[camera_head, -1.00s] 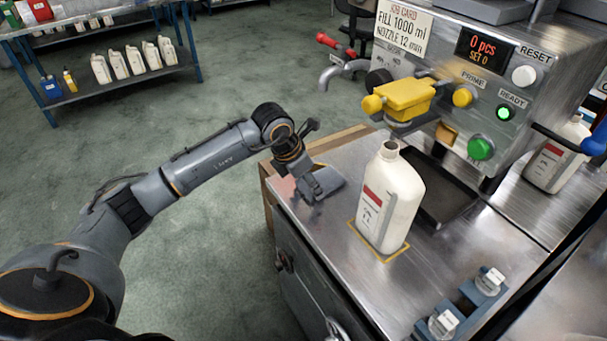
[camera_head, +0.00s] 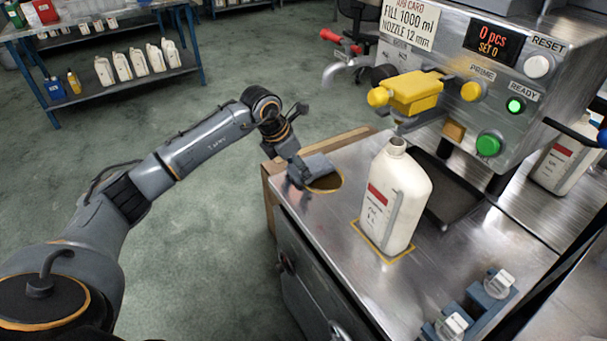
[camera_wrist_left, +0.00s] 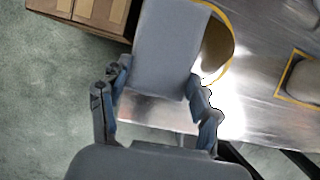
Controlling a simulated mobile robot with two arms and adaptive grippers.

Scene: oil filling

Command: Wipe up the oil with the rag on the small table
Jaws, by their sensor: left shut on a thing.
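My left gripper (camera_head: 298,176) is shut on a flat grey rag (camera_head: 318,165) at the left end of the steel worktop (camera_head: 350,205). The rag fills the top middle of the left wrist view (camera_wrist_left: 167,45), between the two fingers (camera_wrist_left: 157,85). A brown oil patch (camera_head: 327,183) with a yellow outline lies on the worktop. It shows beside the rag in the left wrist view (camera_wrist_left: 216,52); the rag hides part of it. Whether the rag touches the steel is not clear. My right gripper is not in view.
A white bottle (camera_head: 393,205) stands upright in a yellow square to the right of the oil. The filling machine (camera_head: 480,95) with its yellow valve (camera_head: 410,92) stands behind. Open floor lies left.

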